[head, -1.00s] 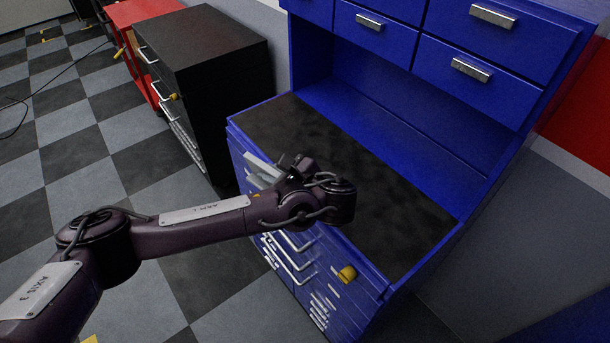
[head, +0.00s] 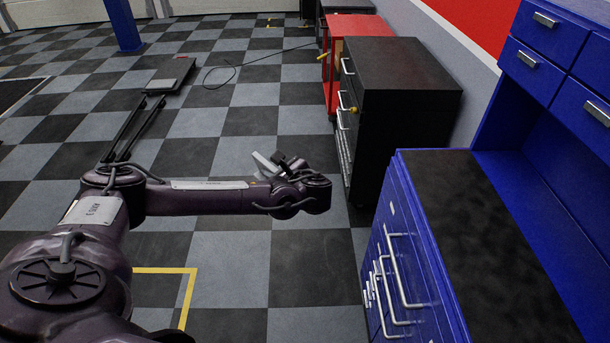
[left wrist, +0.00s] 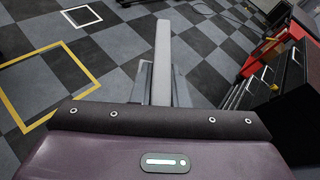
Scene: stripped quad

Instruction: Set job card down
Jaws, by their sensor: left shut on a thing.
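My left gripper (head: 284,164) is shut on the job card, a thin pale grey piece (head: 264,163) that sticks out to the upper left of the jaws. In the left wrist view the card (left wrist: 163,50) shows nearly edge-on as a narrow strip, held between the two fingers of the gripper (left wrist: 162,85). The card is in the air, with checkered floor behind it and touching no surface that I can see. My right gripper is not in view.
A blue workbench (head: 407,210) with a bare dark top (head: 455,215) stands at right. A black drawer cabinet (head: 405,75) and a red cart (head: 350,30) stand behind it. A dark flat creeper-like board (head: 170,75) lies on the floor. Yellow tape (head: 190,290) marks the floor.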

